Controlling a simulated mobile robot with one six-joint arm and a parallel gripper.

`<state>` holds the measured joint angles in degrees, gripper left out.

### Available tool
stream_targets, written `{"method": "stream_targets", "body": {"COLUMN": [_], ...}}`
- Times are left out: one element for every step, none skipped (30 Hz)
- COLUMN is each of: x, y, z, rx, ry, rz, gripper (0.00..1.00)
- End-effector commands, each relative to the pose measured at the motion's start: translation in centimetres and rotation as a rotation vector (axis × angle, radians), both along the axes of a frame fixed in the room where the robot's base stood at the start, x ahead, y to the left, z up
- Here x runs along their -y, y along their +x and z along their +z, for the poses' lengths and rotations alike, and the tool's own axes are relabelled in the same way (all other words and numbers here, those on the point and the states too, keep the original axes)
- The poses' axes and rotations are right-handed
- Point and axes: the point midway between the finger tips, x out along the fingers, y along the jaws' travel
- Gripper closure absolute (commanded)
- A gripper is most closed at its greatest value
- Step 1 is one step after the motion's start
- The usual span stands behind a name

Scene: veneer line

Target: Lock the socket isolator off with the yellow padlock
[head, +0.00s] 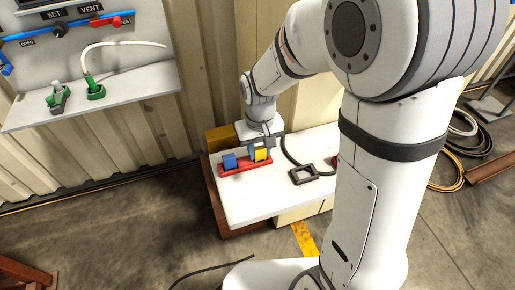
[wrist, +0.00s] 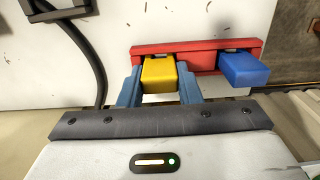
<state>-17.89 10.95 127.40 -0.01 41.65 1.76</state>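The yellow padlock (head: 261,155) sits at the red rack (head: 231,172) on the white table. In the wrist view the yellow padlock (wrist: 160,73) lies between the two blue fingers of my gripper (wrist: 160,88). The fingers flank its sides very closely; whether they press on it I cannot tell. It still overlaps the red rack (wrist: 198,50). A blue padlock-like block (wrist: 244,68) is on the same rack, to the right in the wrist view. My gripper (head: 260,150) is low over the table in the head view. I cannot identify a socket isolator in either view.
The white table (head: 250,205) stands by a corrugated wall and carries a dark square frame (head: 303,174) and a black cable. A grey panel (head: 130,100) with green fittings and SET and VENT labels is upper left. Coiled hoses (head: 470,135) lie at right.

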Motion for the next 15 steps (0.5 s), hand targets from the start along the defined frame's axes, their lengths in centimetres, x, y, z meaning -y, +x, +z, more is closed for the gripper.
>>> {"method": "stream_targets", "body": {"x": [0.01,0.01,0.01,0.01,0.02,0.02,0.02,0.02,0.03,0.03,0.03,0.03,0.02,0.02,0.01], "y": [0.0,0.0,0.0,0.0,0.01,0.01,0.01,0.01,0.02,0.02,0.02,0.02,0.03,0.03,0.02], "z": [0.01,0.01,0.01,0.01,0.01,0.01,0.01,0.01,0.03,0.04,0.06,0.11,0.17,0.25,0.37], "rx": [0.0,0.0,0.0,0.0,0.0,0.0,0.0,0.0,0.001,0.001,0.001,0.001,0.001,0.001,0.001], "ry": [0.0,0.0,0.0,0.0,0.0,0.0,0.0,0.0,0.0,0.0,0.0,0.0,0.0,0.0,0.0], "rz": [0.0,0.0,0.0,-0.001,-0.001,-0.001,-0.001,-0.001,-0.001,-0.001,-0.001,-0.001,-0.001,-0.001,-0.001], "gripper": [0.74,0.76,0.8,0.82,0.85,0.88,0.9,0.93,0.94,0.94,0.94,0.94,0.94,0.94,0.94]}}
